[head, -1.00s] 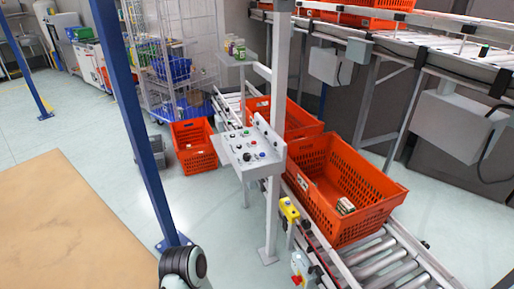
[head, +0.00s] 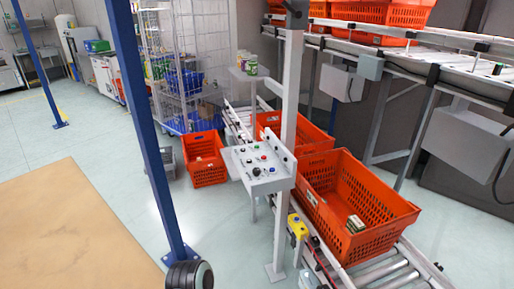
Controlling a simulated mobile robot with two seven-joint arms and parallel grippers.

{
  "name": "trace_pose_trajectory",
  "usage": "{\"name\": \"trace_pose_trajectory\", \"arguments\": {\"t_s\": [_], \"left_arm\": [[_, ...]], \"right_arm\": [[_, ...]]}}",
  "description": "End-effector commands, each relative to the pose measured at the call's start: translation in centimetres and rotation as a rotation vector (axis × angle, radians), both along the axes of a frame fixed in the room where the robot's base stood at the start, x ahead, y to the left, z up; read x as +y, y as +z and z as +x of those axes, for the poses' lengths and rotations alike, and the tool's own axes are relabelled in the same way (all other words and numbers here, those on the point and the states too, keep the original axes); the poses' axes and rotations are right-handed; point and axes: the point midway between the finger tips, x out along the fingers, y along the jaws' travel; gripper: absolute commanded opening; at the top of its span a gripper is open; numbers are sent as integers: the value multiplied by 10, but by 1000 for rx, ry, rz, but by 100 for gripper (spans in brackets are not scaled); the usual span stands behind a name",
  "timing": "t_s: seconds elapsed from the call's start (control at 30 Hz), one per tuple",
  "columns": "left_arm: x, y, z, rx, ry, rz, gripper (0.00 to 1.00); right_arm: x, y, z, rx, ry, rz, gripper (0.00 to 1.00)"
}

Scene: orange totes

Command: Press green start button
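The grey control panel (head: 240,168) is mounted on a pale post near the middle of the head view. Its sloped face carries several small buttons and knobs, among them a red one (head: 263,157). The buttons are too small for me to tell surely which one is the green start button. Neither of my grippers is in view. Only a rounded black and white part, which looks like my own arm, shows at the bottom edge, left of the panel and apart from it.
An orange tote (head: 347,243) with a small item in it sits on the roller conveyor (head: 392,274) right of the panel. A yellow box (head: 297,226) is below the panel. A blue post (head: 150,140) stands at left. Another orange tote (head: 206,172) is on the floor behind.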

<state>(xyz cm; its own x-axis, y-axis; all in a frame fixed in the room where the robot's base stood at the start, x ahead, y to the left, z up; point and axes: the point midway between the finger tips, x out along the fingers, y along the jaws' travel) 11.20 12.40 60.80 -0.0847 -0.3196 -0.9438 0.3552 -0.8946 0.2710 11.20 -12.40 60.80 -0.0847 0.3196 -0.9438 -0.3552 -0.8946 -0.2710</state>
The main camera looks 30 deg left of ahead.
Motion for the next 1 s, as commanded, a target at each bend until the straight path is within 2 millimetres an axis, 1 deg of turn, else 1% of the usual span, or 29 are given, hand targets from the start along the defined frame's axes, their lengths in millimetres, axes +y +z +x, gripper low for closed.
{"name": "trace_pose_trajectory", "arguments": {"t_s": [0.03, 0.07, 0.1, 0.13, 0.17, 1.0], "left_arm": [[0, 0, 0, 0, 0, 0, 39], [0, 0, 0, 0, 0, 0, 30], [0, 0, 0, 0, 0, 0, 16], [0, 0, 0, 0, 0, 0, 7], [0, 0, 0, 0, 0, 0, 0], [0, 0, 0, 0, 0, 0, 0]], "right_arm": [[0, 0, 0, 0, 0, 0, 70], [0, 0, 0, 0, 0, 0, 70], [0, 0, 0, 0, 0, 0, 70], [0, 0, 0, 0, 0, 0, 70], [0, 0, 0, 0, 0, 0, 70], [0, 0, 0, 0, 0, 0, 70]]}}
